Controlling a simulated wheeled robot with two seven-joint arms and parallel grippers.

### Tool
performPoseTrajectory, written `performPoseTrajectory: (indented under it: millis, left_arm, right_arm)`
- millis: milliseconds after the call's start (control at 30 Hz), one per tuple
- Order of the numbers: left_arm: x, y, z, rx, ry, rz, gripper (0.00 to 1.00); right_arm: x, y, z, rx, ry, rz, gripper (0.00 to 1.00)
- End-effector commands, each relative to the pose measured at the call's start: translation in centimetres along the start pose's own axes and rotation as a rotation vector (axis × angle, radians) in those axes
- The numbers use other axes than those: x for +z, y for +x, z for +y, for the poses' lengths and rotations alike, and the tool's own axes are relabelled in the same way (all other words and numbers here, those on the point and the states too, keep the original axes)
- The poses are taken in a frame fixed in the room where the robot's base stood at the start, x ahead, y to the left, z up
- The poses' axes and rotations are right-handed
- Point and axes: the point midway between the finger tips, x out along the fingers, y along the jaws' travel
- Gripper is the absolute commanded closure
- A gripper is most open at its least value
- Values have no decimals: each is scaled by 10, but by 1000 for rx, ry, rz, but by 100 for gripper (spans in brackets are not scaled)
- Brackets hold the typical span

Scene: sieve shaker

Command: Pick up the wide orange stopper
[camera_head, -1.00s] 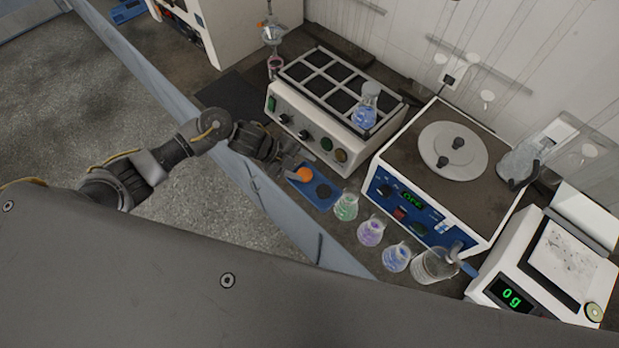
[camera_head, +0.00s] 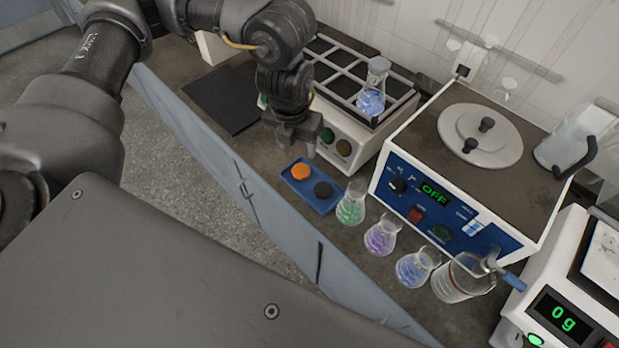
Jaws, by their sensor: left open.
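The wide orange stopper (camera_head: 300,171) lies at the far-left end of a small blue tray (camera_head: 301,188). A dark stopper (camera_head: 323,189) lies beside it on the same tray. My left gripper (camera_head: 297,148) points down just above and behind the orange stopper, apart from it as far as I can see. Its jaws are open and hold nothing visible. My right gripper is not in view.
Flasks with green (camera_head: 351,205), purple (camera_head: 381,238) and blue (camera_head: 413,268) liquid and a clear beaker (camera_head: 462,280) line the bench front. The shaker with a rack (camera_head: 335,125) stands close behind the gripper. A blue-fronted machine (camera_head: 450,205) and a scale (camera_head: 560,310) stand to the right.

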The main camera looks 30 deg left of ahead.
Motion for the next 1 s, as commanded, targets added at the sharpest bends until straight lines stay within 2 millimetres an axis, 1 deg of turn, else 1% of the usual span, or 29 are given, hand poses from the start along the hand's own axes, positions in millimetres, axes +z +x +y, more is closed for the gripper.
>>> performPoseTrajectory:
  millis: [100, 200, 267, 500, 600, 833, 1000]
  left_arm:
    - [0, -1, 5, 17, 2, -6, 47]
    - [0, 1, 5, 18, 2, -4, 47]
    - [0, 8, 5, 17, 2, -2, 47]
    - [0, 44, 4, 15, 1, -2, 47]
    - [0, 52, 5, 15, 2, -4, 47]
    - [0, 59, 5, 15, 3, -4, 47]
    - [-2, 81, 3, 16, 1, -1, 47]
  right_arm:
    - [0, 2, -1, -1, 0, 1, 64]
    - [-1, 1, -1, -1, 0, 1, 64]
    - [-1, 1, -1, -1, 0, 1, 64]
    - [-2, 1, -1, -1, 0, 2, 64]
    - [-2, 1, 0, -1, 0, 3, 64]
    - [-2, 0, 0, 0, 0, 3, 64]
    - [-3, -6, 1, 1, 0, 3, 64]
